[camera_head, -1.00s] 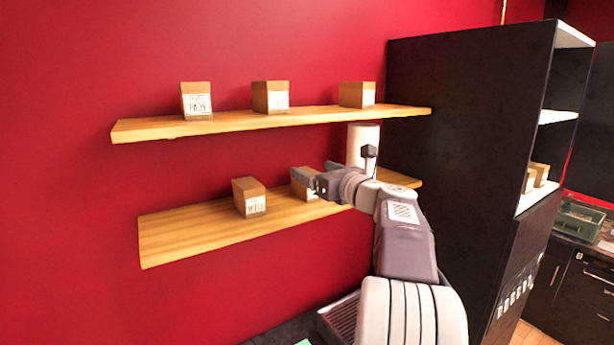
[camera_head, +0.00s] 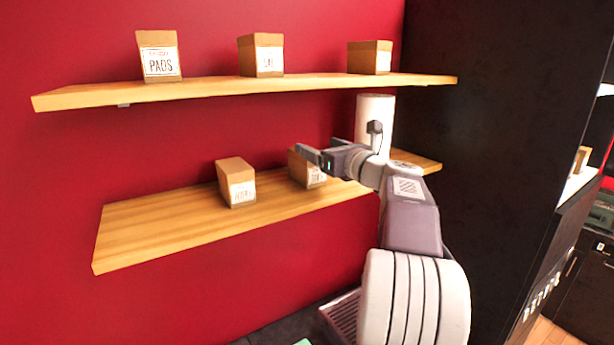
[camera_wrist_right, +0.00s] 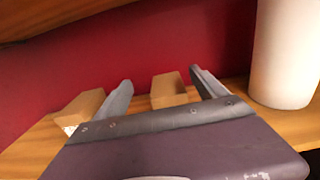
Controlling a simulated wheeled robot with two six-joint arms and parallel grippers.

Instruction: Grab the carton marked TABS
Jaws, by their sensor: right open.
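No label reading TABS can be made out for sure. Two brown cartons stand on the lower shelf. The left carton (camera_head: 238,183) has a white label that I cannot read surely. The right carton (camera_head: 299,169) is partly hidden behind my right gripper (camera_head: 314,157), and its label is partly covered. My right gripper is open. In the right wrist view, the right carton (camera_wrist_right: 170,88) shows ahead between the spread fingers (camera_wrist_right: 161,80), with no visible grip on it. The left carton (camera_wrist_right: 82,108) lies outside the left finger there. My left gripper is not in view.
The upper shelf (camera_head: 210,90) holds a PADS carton (camera_head: 158,55), a middle carton (camera_head: 261,55) and a right carton (camera_head: 370,57). A white cylinder (camera_head: 374,112) stands right of my gripper on the lower shelf (camera_head: 150,228). A black cabinet (camera_head: 490,130) is at the right.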

